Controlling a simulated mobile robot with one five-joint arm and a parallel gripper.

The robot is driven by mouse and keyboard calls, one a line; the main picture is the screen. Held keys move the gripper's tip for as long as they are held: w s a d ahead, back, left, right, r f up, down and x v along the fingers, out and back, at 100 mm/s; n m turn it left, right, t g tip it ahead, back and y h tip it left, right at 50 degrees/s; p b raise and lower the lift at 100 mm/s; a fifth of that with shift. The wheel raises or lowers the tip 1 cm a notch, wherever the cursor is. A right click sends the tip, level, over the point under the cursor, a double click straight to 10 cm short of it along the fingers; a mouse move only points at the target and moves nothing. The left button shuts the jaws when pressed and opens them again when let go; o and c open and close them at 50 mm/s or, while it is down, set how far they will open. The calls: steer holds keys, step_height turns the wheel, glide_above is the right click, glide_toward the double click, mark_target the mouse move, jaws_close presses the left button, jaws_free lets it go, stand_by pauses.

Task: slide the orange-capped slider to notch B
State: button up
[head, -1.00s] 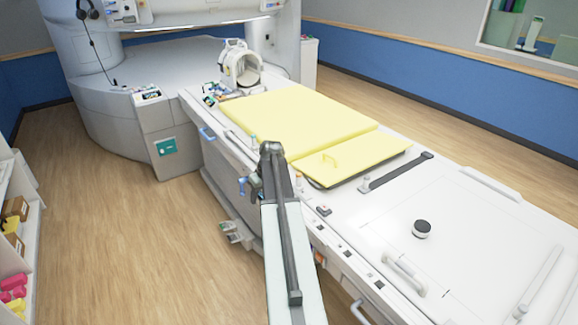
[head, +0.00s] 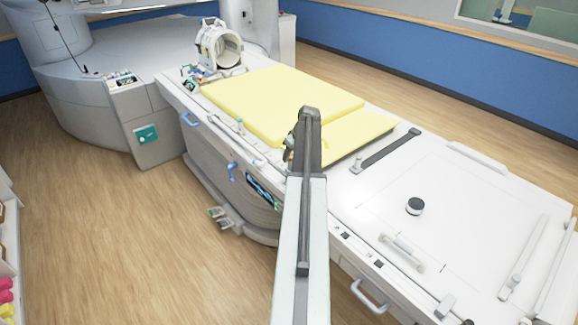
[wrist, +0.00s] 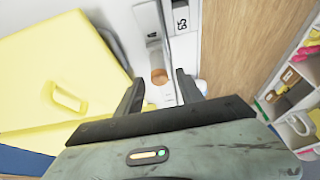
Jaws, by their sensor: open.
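In the head view my arm hides the slider and most of my gripper. I cannot make out notch B in either view.
The yellow pad (head: 270,100) with a raised handle (wrist: 68,98) lies beside the slider area. A white head coil (head: 220,45) stands at the table's far end. Shelves (wrist: 295,90) stand across the floor.

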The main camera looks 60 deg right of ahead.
mark_target(289, 161)
steer(key=b+x, duration=0.3)
steer(key=x, duration=0.2)
steer(key=shift+f+b, duration=0.25)
steer(key=shift+b, duration=0.15)
steer(key=shift+r, duration=0.15)
jaws_close()
stand_by(0.7)
